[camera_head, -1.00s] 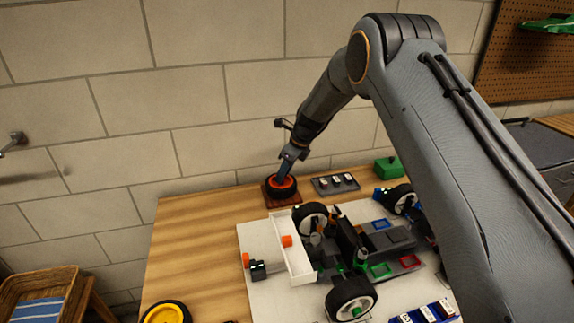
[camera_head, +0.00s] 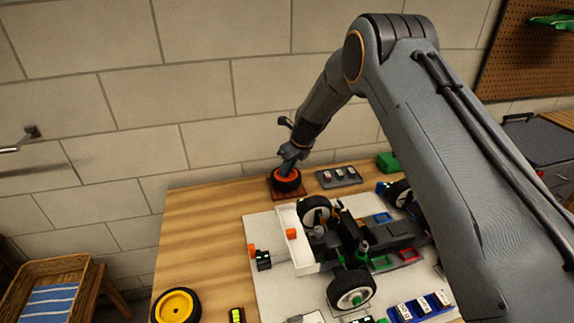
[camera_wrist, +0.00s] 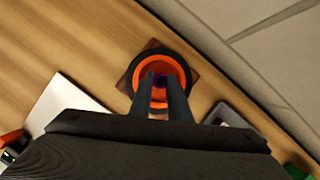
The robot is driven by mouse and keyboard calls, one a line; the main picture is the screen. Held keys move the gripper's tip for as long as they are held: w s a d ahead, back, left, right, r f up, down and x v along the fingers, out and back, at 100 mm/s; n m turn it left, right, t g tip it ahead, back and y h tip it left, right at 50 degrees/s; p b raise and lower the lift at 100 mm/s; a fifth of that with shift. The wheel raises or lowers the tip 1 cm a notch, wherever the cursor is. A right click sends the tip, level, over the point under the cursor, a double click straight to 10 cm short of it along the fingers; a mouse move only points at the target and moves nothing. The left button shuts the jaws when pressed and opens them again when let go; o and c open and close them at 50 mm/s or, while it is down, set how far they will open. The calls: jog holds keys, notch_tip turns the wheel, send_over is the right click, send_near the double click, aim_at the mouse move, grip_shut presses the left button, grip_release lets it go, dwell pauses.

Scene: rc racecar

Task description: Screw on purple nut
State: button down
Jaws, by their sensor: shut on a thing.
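The purple nut (camera_wrist: 160,80) shows as a small dark purple spot between my fingertips in the wrist view, at the middle of an orange-rimmed wheel. My gripper (camera_wrist: 161,84) is shut on it; the fingers hide most of the nut. The black tire with the orange rim (camera_head: 286,181) lies flat on a dark red-brown square base (camera_head: 287,195) at the back of the table. In the head view my gripper (camera_head: 288,165) points down into this wheel. I cannot tell whether the nut sits on a thread.
The RC car chassis (camera_head: 385,235) with wheels stands on a white mat (camera_head: 262,222) right of and in front of the wheel. A grey tray (camera_head: 340,179) with small parts lies right of the base. A yellow-rimmed wheel (camera_head: 176,308) lies at the front left. The left table area is clear.

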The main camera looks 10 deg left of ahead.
jog(key=shift+s+r+m+p, duration=0.1)
jog(key=shift+s+m+p, duration=0.05)
jog(key=shift+m+p, duration=0.5)
jog(key=shift+h, duration=0.3)
jog(key=c, duration=1.6)
grip_release()
jog(key=shift+c, duration=0.8)
jog(key=shift+r, duration=0.1)
jog(key=shift+b, duration=0.35)
